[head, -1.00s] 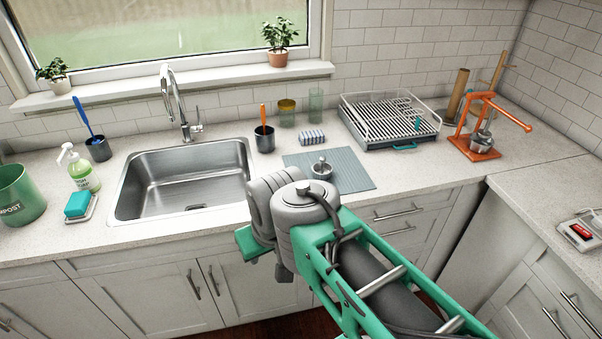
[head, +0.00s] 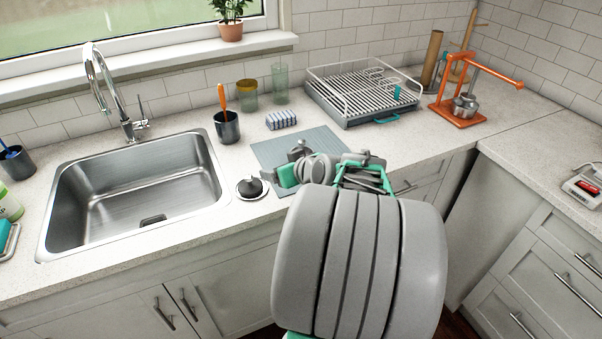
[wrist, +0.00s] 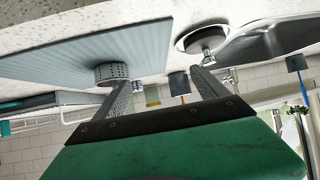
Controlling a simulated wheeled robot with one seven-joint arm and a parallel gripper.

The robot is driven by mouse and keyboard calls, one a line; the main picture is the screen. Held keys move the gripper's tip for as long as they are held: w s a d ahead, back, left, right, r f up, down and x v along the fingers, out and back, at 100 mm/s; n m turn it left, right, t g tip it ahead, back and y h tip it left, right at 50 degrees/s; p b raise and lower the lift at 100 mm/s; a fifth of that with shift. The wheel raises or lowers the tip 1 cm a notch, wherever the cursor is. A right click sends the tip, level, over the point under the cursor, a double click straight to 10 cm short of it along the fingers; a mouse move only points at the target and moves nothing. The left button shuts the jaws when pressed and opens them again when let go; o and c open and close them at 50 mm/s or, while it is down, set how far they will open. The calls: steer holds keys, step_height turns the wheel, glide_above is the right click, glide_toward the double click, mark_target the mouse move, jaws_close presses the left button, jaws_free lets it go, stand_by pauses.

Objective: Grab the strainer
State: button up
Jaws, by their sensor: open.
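The strainer, a small perforated metal basket with a knob (wrist: 112,73), stands on the grey-blue ribbed mat (wrist: 70,50), shown upside down in the wrist view. In the head view the strainer (head: 299,150) is partly hidden by my arm. My gripper (wrist: 165,88) is open and empty. In the wrist view its left finger overlaps the strainer's edge; contact cannot be told.
The sink (head: 140,190) is at the left. Behind the mat are a striped sponge (head: 281,119), a dark cup with an orange handle (head: 227,126) and two glasses. A dish rack (head: 365,95) and an orange press (head: 460,105) stand to the right.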

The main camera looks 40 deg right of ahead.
steer(key=d, duration=0.2)
steer(key=s+d+f+m+t+h, duration=0.1)
steer(key=d, duration=0.2)
steer(key=s+d+h+b, duration=0.1)
steer(key=d, duration=0.2)
steer(key=shift+s+d+f+t, duration=0.15)
steer(key=shift+t, duration=0.25)
steer(key=p+x, duration=0.1)
steer(key=x, duration=0.6)
steer(key=c, duration=1.4)
